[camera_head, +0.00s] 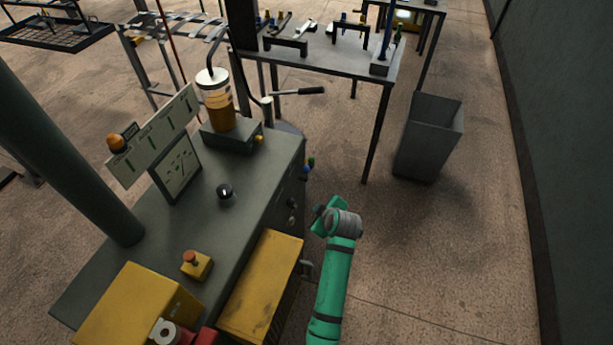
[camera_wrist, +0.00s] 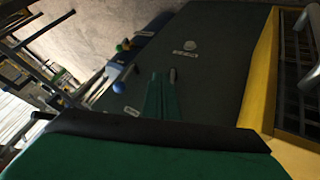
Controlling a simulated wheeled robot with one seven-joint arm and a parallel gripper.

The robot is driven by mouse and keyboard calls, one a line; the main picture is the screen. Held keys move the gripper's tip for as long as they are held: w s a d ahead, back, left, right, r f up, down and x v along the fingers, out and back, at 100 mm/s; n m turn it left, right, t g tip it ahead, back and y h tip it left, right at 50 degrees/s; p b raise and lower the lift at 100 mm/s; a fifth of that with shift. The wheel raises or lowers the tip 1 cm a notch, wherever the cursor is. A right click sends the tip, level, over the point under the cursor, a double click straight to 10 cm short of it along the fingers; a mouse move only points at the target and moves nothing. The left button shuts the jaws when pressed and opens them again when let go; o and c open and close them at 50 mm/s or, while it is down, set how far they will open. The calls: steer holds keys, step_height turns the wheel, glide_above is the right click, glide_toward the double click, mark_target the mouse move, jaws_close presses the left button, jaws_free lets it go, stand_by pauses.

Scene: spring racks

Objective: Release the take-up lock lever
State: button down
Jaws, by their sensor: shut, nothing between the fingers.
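My gripper (camera_wrist: 162,97) shows in the wrist view as narrow green fingers, shut and empty, in front of the dark side panel (camera_wrist: 212,85). Left of the fingers is a lever with a blue ball knob (camera_wrist: 118,88); green and yellow knobs (camera_wrist: 122,46) sit above it. The fingers are apart from these knobs in the picture. In the head view the small knobs (camera_head: 309,163) are at the cabinet's far right side, beyond my green wrist (camera_head: 326,214). I cannot tell which of these is the take-up lock lever. A black-handled lever (camera_head: 298,91) also sticks out behind the cabinet.
The grey cabinet (camera_head: 165,255) carries a yellow box (camera_head: 135,305), a button box (camera_head: 197,266) and an amber jar (camera_head: 217,100). A yellow guard (camera_head: 262,285) is beside my arm. A workbench (camera_head: 330,62) and grey bin (camera_head: 428,137) stand behind. Floor on the right is clear.

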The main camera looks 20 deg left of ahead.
steer(key=w+a+r+n+g, duration=0.1)
steer(key=w+a+r+n, duration=0.2)
steer(key=w+r, duration=0.2)
steer(key=shift+r+g+y, duration=0.3)
steer(key=shift+r, duration=0.55)
steer(key=shift+a+f, duration=0.1)
steer(key=w+a+f, duration=0.5)
steer(key=w+f, duration=0.1)
steer(key=w, duration=0.2)
steer(key=shift+a+f, duration=0.15)
steer(key=shift+f, duration=0.25)
